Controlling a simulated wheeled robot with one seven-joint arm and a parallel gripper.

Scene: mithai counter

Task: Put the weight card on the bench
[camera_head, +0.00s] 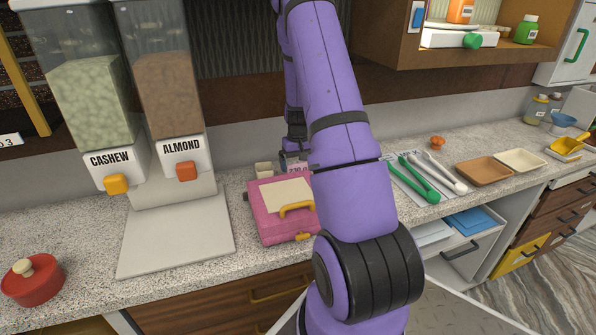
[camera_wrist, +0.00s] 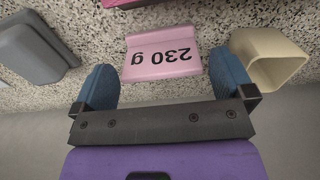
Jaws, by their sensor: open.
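The weight card (camera_wrist: 163,58) is pink and reads "230 g". It appears upside down in the wrist view, standing on the speckled bench top (camera_wrist: 100,48). My gripper (camera_wrist: 165,85) has its two blue fingers apart, one on each side of the card's lower part in the picture, with nothing held between them. I cannot tell whether the fingers touch the card. In the head view part of the card (camera_head: 298,167) shows behind the pink box, and my arm hides much of that area.
A cream square cup (camera_wrist: 268,58) stands close beside the right finger, and a grey object (camera_wrist: 33,47) lies at left. A pink box (camera_head: 265,222) with a yellow handle is in front. The nut dispensers (camera_head: 165,100) stand at left.

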